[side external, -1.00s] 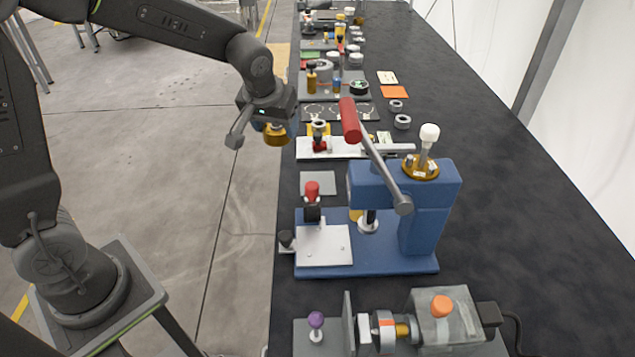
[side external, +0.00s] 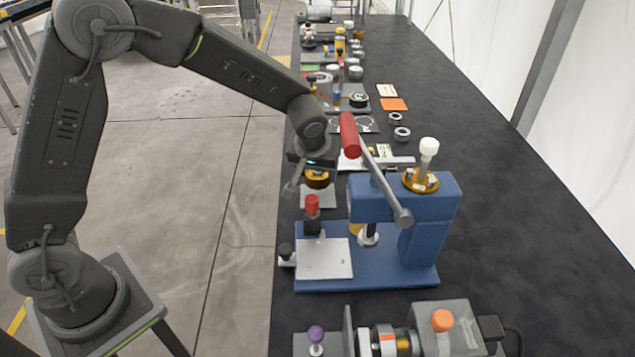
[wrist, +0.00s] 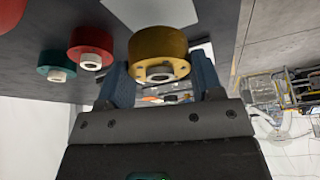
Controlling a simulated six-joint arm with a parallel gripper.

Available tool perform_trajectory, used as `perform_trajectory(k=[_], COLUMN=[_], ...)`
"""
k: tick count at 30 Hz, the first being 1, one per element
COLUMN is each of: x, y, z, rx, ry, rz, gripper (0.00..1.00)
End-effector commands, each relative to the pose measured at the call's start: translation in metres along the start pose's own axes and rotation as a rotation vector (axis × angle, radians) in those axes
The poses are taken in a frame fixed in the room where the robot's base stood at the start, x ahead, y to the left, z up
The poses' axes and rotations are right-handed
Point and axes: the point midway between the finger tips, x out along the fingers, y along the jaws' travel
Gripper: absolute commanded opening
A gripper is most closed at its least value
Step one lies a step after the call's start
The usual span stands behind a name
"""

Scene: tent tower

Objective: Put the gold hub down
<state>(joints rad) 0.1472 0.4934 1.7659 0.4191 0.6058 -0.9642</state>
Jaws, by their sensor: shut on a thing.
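The gold hub (side external: 317,180) is a short gold cylinder. It hangs under my gripper (side external: 315,172) in the side view, over or near a light grey square plate (side external: 319,200) at the table's left edge. The side view does not show clearly whether it touches the plate. In the wrist view the gold hub (wrist: 158,46) sits between the two blue fingers of my gripper (wrist: 160,72), which is shut on it. A pale hexagonal boss shows at its centre.
A blue press (side external: 410,235) with a red-handled lever (side external: 349,134) stands close to the right. The wrist view shows a red hub (wrist: 90,42) and a green hub (wrist: 57,62). Bare table lies at the right.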

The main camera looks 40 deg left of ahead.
Motion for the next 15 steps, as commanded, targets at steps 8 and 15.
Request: perform_trajectory(k=[8, 15], x=[0.031, 0.036], y=[0.000, 0.000], z=[0.013, 0.015], rx=[0.001, 0.000], ry=[-0.003, 0.000], rz=[-0.002, 0.001], gripper=[0.33, 0.33])
